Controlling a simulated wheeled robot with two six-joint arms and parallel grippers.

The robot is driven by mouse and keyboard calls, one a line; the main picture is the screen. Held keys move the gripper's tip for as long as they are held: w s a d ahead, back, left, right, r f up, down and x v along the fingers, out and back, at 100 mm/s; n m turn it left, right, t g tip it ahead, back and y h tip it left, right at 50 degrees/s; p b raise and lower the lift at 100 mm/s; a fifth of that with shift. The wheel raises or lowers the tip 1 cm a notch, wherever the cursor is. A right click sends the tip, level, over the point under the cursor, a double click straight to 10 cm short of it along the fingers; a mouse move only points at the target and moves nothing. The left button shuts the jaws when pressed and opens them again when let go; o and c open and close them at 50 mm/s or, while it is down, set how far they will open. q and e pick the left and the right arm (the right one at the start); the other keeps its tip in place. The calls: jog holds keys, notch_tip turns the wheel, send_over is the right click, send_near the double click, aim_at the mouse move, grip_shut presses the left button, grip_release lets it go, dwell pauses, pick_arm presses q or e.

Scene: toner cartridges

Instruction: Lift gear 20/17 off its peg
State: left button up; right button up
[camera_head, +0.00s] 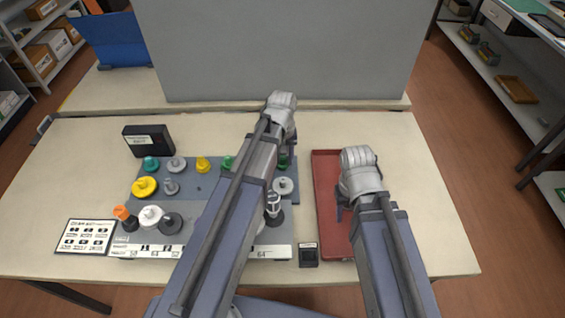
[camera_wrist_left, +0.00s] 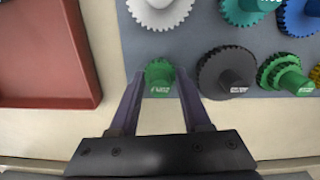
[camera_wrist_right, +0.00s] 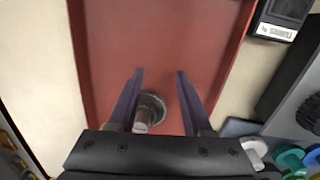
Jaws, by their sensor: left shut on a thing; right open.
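A green gear (camera_wrist_left: 160,76) with a hub and a small label, too blurred to read, sits between the fingertips of my left gripper (camera_wrist_left: 161,88). The left gripper is shut on it at the far edge of the grey peg board (camera_head: 208,183). I cannot tell whether the gear is still around a peg. My right gripper (camera_wrist_right: 160,92) is open over the red tray (camera_wrist_right: 205,30). A dark grey gear (camera_wrist_right: 152,107) with a pale hub lies in the tray between its fingers, apart from them.
The board carries several other gears, among them a yellow one (camera_head: 145,187), an orange-topped one (camera_head: 125,215) and a white one (camera_wrist_left: 160,10). A black box (camera_head: 148,141) stands behind it. A label card (camera_head: 84,237) lies left. A grey wall panel (camera_head: 285,50) rises behind.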

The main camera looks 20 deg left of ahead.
aim_at(282, 157)
pick_arm(q)
grip_shut()
notch_tip(282, 157, up, 10)
jog(key=p, duration=1)
jog(key=shift+r, duration=0.1)
pick_arm(e)
notch_tip(282, 157, up, 10)
